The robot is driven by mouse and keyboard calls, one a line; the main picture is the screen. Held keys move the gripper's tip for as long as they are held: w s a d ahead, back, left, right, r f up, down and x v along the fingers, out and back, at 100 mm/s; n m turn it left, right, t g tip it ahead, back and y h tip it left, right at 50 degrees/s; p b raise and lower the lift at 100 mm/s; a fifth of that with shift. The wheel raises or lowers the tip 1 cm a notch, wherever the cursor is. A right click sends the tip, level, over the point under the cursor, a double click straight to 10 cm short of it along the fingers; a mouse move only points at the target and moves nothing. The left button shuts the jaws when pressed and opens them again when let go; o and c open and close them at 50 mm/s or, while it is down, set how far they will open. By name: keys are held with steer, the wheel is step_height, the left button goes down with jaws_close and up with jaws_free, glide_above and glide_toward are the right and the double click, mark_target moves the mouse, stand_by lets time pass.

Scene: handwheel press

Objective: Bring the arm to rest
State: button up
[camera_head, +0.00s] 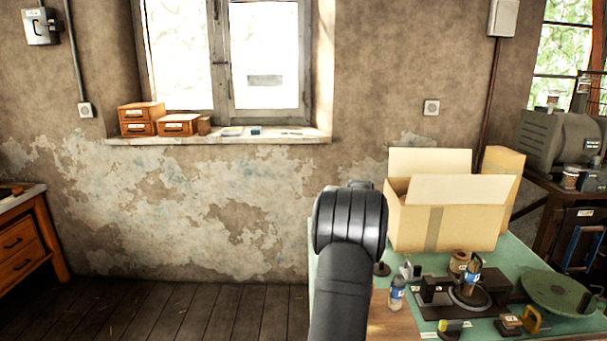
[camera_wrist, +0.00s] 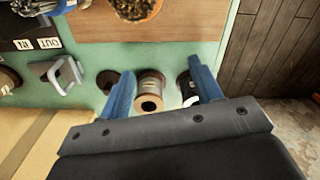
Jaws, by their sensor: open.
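My arm (camera_head: 346,250) rises through the middle of the head view, a dark link with a ribbed rounded joint. My gripper (camera_wrist: 163,72) shows in the wrist view, its two blue fingers spread wide with nothing held. It does not show in the head view. Between and beyond the fingers a spool-like cylinder with a brown end (camera_wrist: 150,90) stands on the green table top. A black and white round thing (camera_wrist: 187,86) is partly hidden by the right finger. I cannot tell how high the fingers are above them.
The green bench (camera_head: 520,258) carries an open cardboard box (camera_head: 465,230), a small bottle (camera_head: 397,293), a dark fixture (camera_head: 433,290) and a large green disc (camera_head: 556,291). The wrist view shows a grey bracket (camera_wrist: 63,76) and wooden board (camera_wrist: 205,28). Bare floor (camera_head: 180,312) lies left.

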steer(key=s+a+f+m, duration=0.1)
steer(key=s+a+m, duration=0.3)
steer(key=a, duration=0.5)
steer(key=s+d+r+n, duration=0.1)
steer(key=s+d+n, duration=0.1)
steer(key=s+n, duration=0.2)
steer(key=shift+s+d+r+n, duration=0.3)
steer(key=shift+s+d+r, duration=0.1)
steer(key=shift+s, duration=0.85)
